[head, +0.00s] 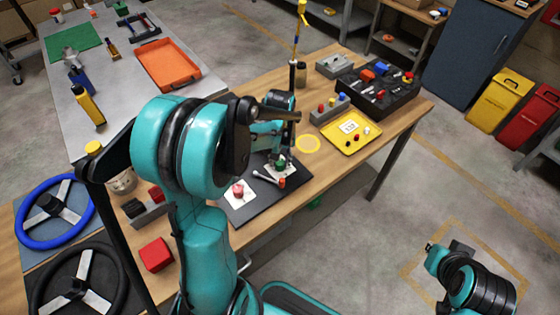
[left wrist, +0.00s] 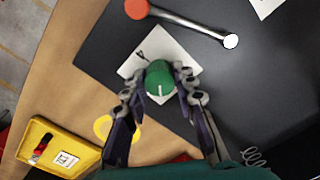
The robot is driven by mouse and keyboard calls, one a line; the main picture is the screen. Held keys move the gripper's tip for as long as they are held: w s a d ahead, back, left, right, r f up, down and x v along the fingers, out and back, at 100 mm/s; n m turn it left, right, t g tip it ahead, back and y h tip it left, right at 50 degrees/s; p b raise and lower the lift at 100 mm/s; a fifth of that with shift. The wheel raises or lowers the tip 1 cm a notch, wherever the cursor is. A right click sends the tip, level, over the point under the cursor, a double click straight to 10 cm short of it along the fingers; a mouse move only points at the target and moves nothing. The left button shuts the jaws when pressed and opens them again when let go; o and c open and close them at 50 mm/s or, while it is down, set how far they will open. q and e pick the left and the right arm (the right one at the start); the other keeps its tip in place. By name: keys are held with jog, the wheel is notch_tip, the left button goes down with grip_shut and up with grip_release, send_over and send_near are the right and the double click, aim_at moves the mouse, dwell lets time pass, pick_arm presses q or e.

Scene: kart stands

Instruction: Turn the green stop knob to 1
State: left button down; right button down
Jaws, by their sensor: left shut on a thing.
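The green stop knob (left wrist: 160,82) is round and sits on a white card (left wrist: 185,51) on the black panel (left wrist: 92,63). A white pointer line on it points toward the bottom of the left wrist view. A dark mark shows on the card at the upper left; I cannot read it surely. My left gripper (left wrist: 159,97) is shut on the knob, one finger on each side. In the head view the gripper (head: 281,158) is over the knob (head: 280,167), partly hidden by my arm. My right arm shows at the lower right, but its fingers do not.
A lever with a red-orange end (left wrist: 137,9) and a white end (left wrist: 231,41) lies beside the knob. A red knob (head: 238,190) sits on another card. A yellow ring (head: 308,144), yellow tray (head: 371,141) and black crate (head: 391,102) stand beyond. Steering wheels (head: 56,207) lie left.

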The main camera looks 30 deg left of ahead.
aim_at(280, 162)
pick_arm(q)
jog(key=n, duration=0.4)
jog(key=shift+n, duration=2.3)
jog(key=c, duration=1.2)
grip_release()
jog(key=shift+r, duration=0.1)
notch_tip(280, 162, up, 12)
